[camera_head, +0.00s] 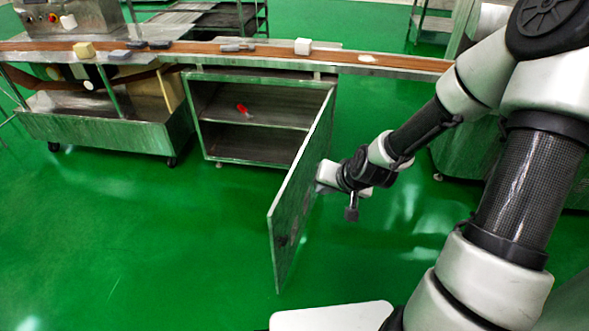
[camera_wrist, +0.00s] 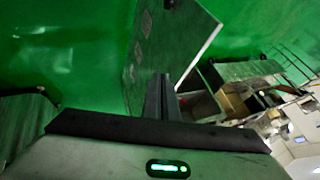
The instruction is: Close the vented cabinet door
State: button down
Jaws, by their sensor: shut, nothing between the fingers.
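The cabinet door (camera_head: 297,185) stands wide open in the head view, swung out from the right side of the metal cabinet (camera_head: 203,135) toward me. My gripper (camera_head: 322,186) is at the right of the door, on its outer face, around mid-length. In the wrist view the dark fingers (camera_wrist: 161,84) are together and empty, pointing at the door panel (camera_wrist: 172,38). Whether the fingertips touch the panel I cannot tell. Small square marks show on the panel. The fingertips are mostly hidden in the head view.
A red object (camera_head: 243,110) lies on the cabinet's inner shelf (camera_head: 270,121). A conveyor (camera_head: 385,60) with small blocks runs above the cabinet. A wheeled metal bin (camera_head: 95,132) stands to the left. The green floor (camera_head: 170,235) in front of the cabinet is clear.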

jog(key=a+f, duration=0.1)
jog(key=a, duration=0.1)
jog(key=b, duration=0.3)
send_near(287, 195)
jog(key=d+f, duration=0.3)
jog(key=shift+y, duration=0.3)
jog(key=shift+w+a+f+b, duration=0.15)
jog(key=shift+w+a, duration=0.15)
jog(key=shift+a, duration=0.35)
jog(key=shift+w+a+r+b, duration=0.15)
jog(key=shift+w+a, duration=0.2)
jog(key=shift+a, duration=0.25)
jog(key=shift+w+a+f+b, duration=0.15)
jog(key=shift+w+a, duration=0.15)
jog(key=shift+a, duration=0.35)
